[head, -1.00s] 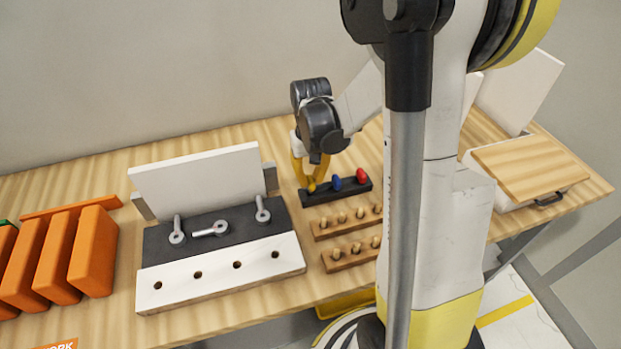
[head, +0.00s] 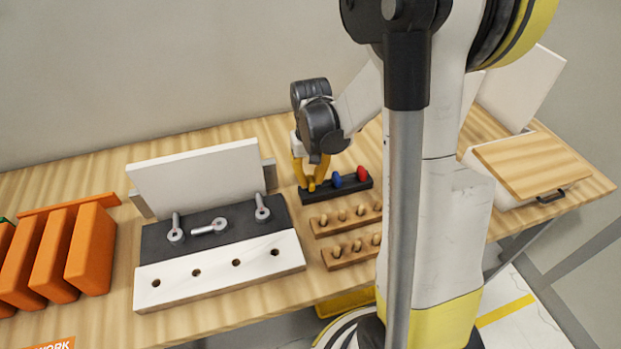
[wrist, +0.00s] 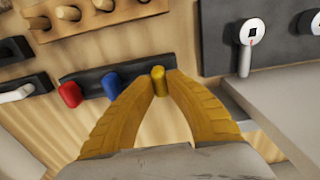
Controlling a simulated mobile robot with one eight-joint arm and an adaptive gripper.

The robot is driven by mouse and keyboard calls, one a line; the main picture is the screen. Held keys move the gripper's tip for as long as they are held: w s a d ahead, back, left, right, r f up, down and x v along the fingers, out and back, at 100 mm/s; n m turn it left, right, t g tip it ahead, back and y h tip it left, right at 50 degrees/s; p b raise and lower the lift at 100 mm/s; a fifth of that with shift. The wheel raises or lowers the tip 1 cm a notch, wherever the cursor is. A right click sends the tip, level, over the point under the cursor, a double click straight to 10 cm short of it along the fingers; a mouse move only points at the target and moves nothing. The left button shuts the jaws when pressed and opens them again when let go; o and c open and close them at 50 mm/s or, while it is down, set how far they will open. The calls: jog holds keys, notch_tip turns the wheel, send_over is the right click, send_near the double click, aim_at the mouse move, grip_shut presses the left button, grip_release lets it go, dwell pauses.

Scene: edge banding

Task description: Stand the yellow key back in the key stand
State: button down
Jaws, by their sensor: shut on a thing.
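The yellow key (wrist: 158,80) shows between the tips of my gripper (wrist: 157,84) in the wrist view. My gripper is shut on it, one yellow finger on each side. The dark key stand (head: 357,189) holds a blue key (head: 337,181) and a red key (head: 361,173). My gripper (head: 312,186) is at the left end of the stand in the head view. The yellow key is at that end, in line with the blue key (wrist: 111,87) and red key (wrist: 69,94). Whether its lower part sits in the stand is hidden.
Two wooden peg racks (head: 350,253) lie in front of the stand. A fixture with a white panel (head: 195,180), grey clamps (head: 262,207) and a white strip with holes (head: 215,271) is at left. Orange blocks (head: 90,250) stand at far left. A lidded box (head: 530,170) is at right.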

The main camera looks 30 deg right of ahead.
jog(key=shift+f+b, duration=0.35)
jog(key=shift+f, duration=0.05)
dwell(0.4)
jog(key=c, duration=1.4)
grip_release()
jog(key=shift+r, duration=0.15)
jog(key=shift+r+p, duration=1.85)
jog(key=shift+r, duration=0.55)
